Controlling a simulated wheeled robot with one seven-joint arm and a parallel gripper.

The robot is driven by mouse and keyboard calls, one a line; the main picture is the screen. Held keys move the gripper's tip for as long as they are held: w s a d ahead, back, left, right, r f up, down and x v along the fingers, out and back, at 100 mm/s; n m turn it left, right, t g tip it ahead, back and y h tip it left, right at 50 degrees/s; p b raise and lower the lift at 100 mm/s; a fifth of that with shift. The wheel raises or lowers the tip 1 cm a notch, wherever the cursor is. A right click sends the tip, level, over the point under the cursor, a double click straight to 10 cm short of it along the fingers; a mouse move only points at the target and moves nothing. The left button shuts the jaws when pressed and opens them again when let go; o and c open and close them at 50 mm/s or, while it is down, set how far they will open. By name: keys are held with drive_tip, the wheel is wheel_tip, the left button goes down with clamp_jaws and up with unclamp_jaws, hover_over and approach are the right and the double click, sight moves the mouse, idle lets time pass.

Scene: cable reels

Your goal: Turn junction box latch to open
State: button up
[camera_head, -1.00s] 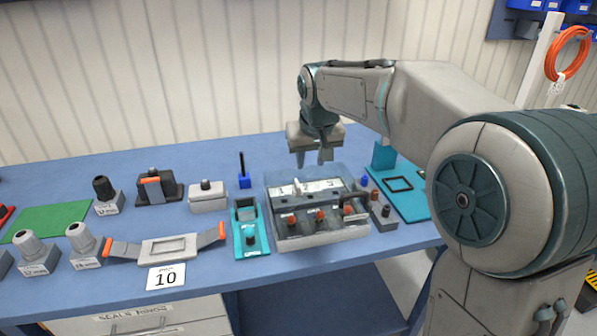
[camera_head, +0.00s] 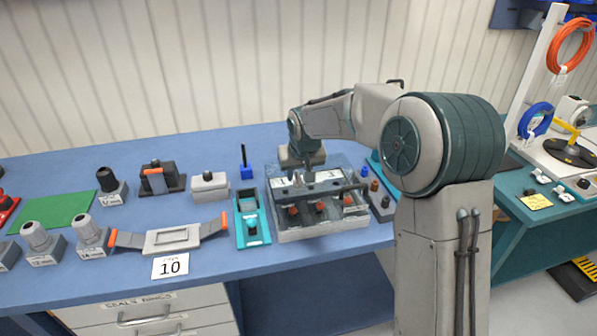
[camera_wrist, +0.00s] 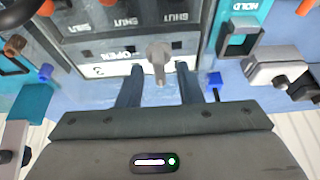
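The grey junction box (camera_head: 322,230) sits on the blue bench, with orange-brown knobs (camera_head: 320,207) along its front row. Its white strip with an upside-down OPEN label shows in the wrist view (camera_wrist: 97,70), and SHUT labels lie beyond it. A grey latch handle (camera_wrist: 158,52) stands at this strip. My gripper (camera_head: 310,180) is low over the back part of the box. In the wrist view my gripper (camera_wrist: 160,72) is open, with one finger on each side of the latch handle and visible gaps. Whether the fingertips touch the box is unclear.
A teal HOLD fixture (camera_head: 252,222) stands left of the box. A grey bracket with orange-tipped arms (camera_head: 172,238) and several grey connectors lie farther left. A small grey block with knobs (camera_head: 379,205) is close on the right. A blue post (camera_head: 245,171) stands behind.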

drive_tip(key=shift+w+f, duration=0.15)
drive_tip(key=shift+f, duration=0.2)
clamp_jaws()
